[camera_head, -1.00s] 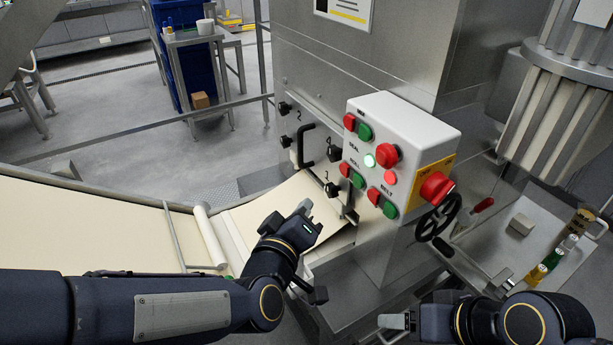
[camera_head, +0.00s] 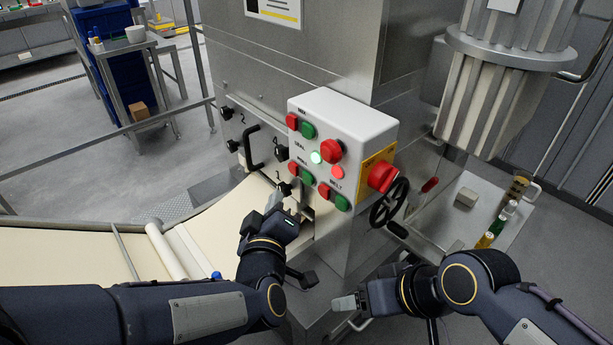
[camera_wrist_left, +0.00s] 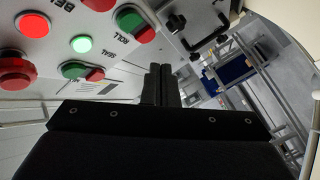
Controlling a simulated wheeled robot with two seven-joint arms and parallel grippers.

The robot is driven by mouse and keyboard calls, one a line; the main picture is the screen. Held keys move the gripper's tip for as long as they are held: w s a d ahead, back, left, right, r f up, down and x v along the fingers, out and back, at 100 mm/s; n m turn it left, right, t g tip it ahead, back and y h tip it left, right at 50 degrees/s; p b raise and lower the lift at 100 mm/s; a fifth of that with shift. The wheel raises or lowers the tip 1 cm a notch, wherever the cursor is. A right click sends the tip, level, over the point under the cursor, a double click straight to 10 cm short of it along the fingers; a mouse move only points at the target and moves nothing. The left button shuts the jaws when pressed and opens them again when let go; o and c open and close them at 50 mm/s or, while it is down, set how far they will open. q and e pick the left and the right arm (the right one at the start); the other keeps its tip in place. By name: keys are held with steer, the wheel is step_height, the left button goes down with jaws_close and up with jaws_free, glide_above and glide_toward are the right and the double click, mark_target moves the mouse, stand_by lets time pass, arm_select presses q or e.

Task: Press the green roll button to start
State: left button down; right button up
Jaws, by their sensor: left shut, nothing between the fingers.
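The green roll button (camera_head: 307,177) sits beside a red one under the ROLL label, on the left side of the white control box. The green roll button also shows in the left wrist view (camera_wrist_left: 127,19), upper middle. My left gripper (camera_head: 276,201) is shut and empty, below and left of this button pair, apparently apart from it. Its dark fingers (camera_wrist_left: 160,86) show together in the left wrist view, beside the panel. My right gripper (camera_head: 345,303) is low in front of the machine, away from the panel; its finger opening is unclear.
A handwheel (camera_head: 389,203) is right.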

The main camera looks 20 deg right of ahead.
mark_target(308, 179)
arm_select(q)
steer(key=shift+w+d, duration=0.25)
steer(key=shift+d, duration=0.45)
steer(key=shift+w+d, duration=0.3)
steer(key=shift+d, duration=0.45)
steer(key=shift+w+d, duration=0.25)
steer(key=shift+d, duration=0.45)
steer(key=shift+d, duration=0.15)
steer(key=shift+w+d, duration=0.15)
steer(key=shift+d, duration=0.1)
stand_by(0.4)
steer(key=shift+w+d, duration=0.1)
steer(key=shift+d, duration=0.3)
stand_by(0.5)
stand_by(0.3)
steer(key=shift+s+a+b, duration=0.3)
steer(key=shift+a+b, duration=0.25)
steer(key=shift+a, duration=0.25)
